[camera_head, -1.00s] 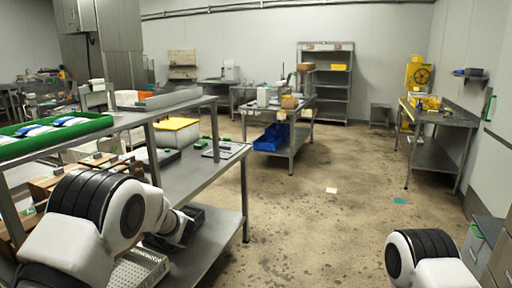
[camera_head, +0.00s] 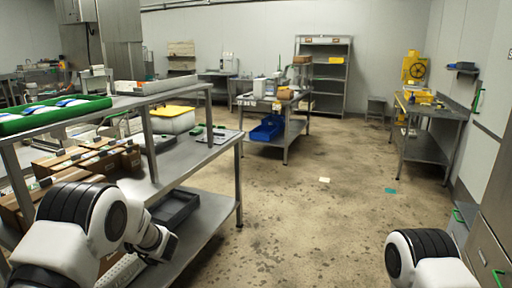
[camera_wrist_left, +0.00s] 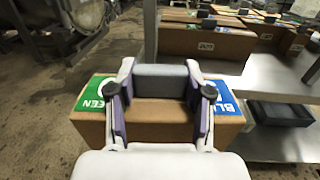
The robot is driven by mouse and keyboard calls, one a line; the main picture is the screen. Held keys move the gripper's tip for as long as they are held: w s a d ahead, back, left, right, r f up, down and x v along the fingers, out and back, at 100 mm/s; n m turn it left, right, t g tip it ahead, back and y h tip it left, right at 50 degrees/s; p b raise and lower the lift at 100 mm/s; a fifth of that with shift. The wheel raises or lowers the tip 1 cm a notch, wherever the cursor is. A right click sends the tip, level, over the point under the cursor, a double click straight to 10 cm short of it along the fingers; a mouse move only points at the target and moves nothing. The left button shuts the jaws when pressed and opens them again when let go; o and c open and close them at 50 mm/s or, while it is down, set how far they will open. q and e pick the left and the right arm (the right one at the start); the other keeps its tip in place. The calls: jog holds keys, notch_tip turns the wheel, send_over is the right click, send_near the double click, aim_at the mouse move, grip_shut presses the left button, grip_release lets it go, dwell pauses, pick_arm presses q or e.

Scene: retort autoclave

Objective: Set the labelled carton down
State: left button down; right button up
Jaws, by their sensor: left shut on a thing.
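The labelled carton (camera_wrist_left: 90,128) is brown, with a green label (camera_wrist_left: 95,93) reading "GREEN" at its left and a partly hidden blue label (camera_wrist_left: 226,98) at its right. It fills the middle of the left wrist view. My left gripper (camera_wrist_left: 162,76) is shut on the carton at a grey block on its top. The gripper and wrist hide part of the carton. In the head view my left wrist (camera_head: 158,243) is low beside the steel table, and I cannot make out the held carton there. My right gripper is out of view; only part of the right arm shows.
Several brown cartons (camera_head: 62,163) stand in a row on the steel table (camera_head: 200,160). They also show beyond the held carton in the left wrist view (camera_wrist_left: 185,42). A dark tray (camera_head: 174,208) lies on the lower shelf. A green tray (camera_head: 50,118) is on the raised shelf.

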pick_arm(q)
jog(key=s+a+f+m+t+h+b, duration=0.1)
jog(key=a+f+m+t+h+b, duration=0.1)
jog(key=f+m+t+h, duration=0.45)
jog(key=s+a+f+m+t+h+b, duration=0.1)
jog(key=s+a+f+t+b, duration=0.15)
jog(key=f, duration=0.75)
jog(key=s+d+f+m+t+h, duration=0.3)
jog(key=d+f+m+t+h, duration=0.1)
jog(key=d+f+m+h, duration=0.35)
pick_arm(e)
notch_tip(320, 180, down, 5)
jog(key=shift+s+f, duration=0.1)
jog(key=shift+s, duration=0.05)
pick_arm(q)
jog(key=s+d+r+m+g+h, duration=0.2)
jog(key=s+d+m+g+h, duration=0.2)
jog(key=s+d+h, duration=0.3)
jog(key=s+d+r+m+g+h, duration=0.3)
jog(key=s+d+m+h, duration=0.3)
jog(key=d, duration=0.7)
jog(key=s+h, duration=0.2)
jog(key=h, duration=0.2)
jog(key=shift+s+g, duration=0.3)
jog(key=shift+g, duration=0.1)
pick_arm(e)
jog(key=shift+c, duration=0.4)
